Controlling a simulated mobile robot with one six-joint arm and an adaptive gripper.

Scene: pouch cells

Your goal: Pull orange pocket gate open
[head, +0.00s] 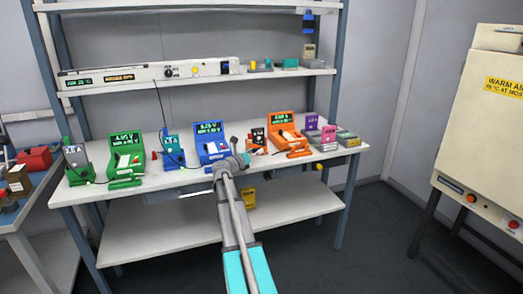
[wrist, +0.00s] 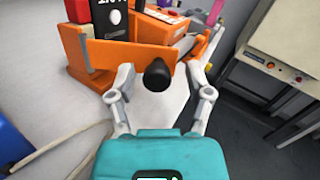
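The orange pocket (wrist: 90,55) is in the upper middle of the wrist view, with a black cell (wrist: 107,15) standing in it. Its front panel, seemingly the gate, has a round black knob (wrist: 156,75) facing me. In the head view the orange tester (head: 283,131) stands right of centre on the bench, with the pocket and dark cell (head: 258,137) at its left. My gripper (wrist: 158,84) is open, its two fingers on either side of the knob with gaps visible. In the head view my gripper (head: 240,157) is at the bench's front edge, partly hiding the pocket's surroundings.
A blue tester (head: 211,146) stands left of my gripper and a green tester (head: 126,155) further left. Purple and grey blocks (head: 328,135) stand right of the orange tester. A shelf (head: 190,82) runs above the bench. A cream warm-air cabinet (head: 485,130) stands at right.

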